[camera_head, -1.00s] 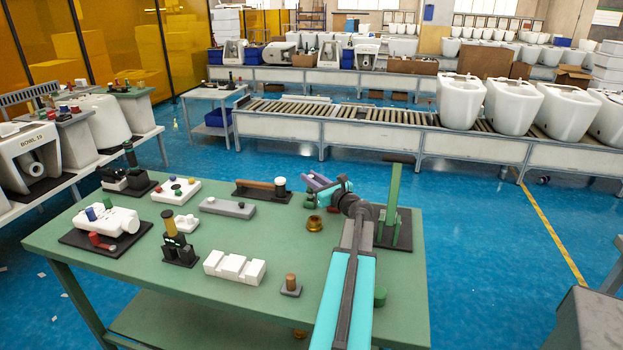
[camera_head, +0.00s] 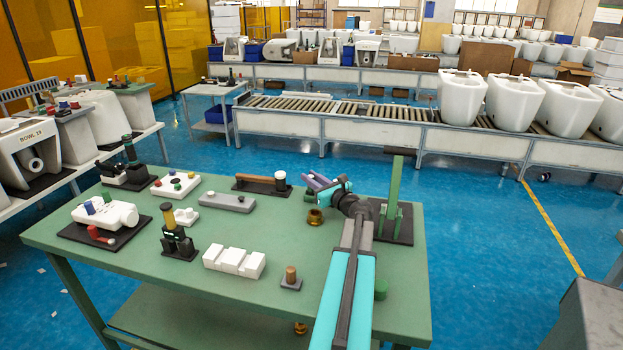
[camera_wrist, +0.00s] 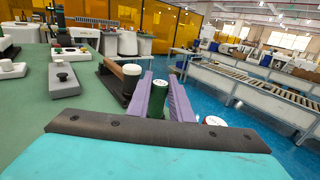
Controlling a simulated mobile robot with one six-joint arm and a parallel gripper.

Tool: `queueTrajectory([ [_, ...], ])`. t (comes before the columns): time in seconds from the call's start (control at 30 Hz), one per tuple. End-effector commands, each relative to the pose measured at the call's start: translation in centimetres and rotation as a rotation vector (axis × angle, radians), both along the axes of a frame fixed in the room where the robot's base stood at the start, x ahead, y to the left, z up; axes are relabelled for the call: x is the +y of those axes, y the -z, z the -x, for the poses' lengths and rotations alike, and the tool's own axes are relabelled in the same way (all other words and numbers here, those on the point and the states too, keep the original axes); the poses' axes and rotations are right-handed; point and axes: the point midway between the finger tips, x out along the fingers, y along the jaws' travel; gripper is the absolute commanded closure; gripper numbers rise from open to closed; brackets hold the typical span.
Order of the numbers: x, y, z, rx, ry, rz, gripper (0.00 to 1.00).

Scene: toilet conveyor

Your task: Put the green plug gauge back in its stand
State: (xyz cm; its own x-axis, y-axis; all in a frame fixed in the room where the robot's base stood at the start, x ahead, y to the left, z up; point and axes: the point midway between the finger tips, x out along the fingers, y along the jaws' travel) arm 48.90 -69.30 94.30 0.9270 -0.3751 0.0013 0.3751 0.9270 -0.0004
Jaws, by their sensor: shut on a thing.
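The green plug gauge (camera_wrist: 157,98), a dark green cylinder with a pale top, is between the purple fingers of my gripper (camera_wrist: 161,97) in the wrist view. My gripper is shut on it. In the head view my gripper (camera_head: 317,183) is over the far right part of the green table, and a bit of dark green (camera_head: 308,197) shows below its fingers. A red-rimmed, pale-topped piece (camera_wrist: 214,121) is right of the fingers in the wrist view, mostly hidden by my gripper body. I cannot make out the gauge's stand; my arm hides part of that area.
A brass bush (camera_head: 315,217) stands just below my gripper in the picture. A green upright (camera_head: 393,190) on a dark base is close to the right. A dark holder with a wooden handle (camera_head: 258,178) lies left. A grey block (camera_head: 227,203) and white V-blocks (camera_head: 234,262) are farther left.

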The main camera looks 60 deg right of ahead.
Motion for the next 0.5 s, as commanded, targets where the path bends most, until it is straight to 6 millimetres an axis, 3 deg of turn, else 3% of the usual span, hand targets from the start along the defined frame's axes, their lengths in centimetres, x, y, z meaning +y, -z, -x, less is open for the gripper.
queueTrajectory([
  [0.3,0.0,0.09,0.0,-0.001,0.0,0.0,0.99],
  [0.33,0.0,0.09,0.0,-0.001,0.0,0.0,0.79],
  [0.43,0.0,0.09,0.0,-0.001,0.0,0.0,0.62],
  [0.5,0.0,0.09,0.0,-0.001,0.0,0.0,0.59],
])
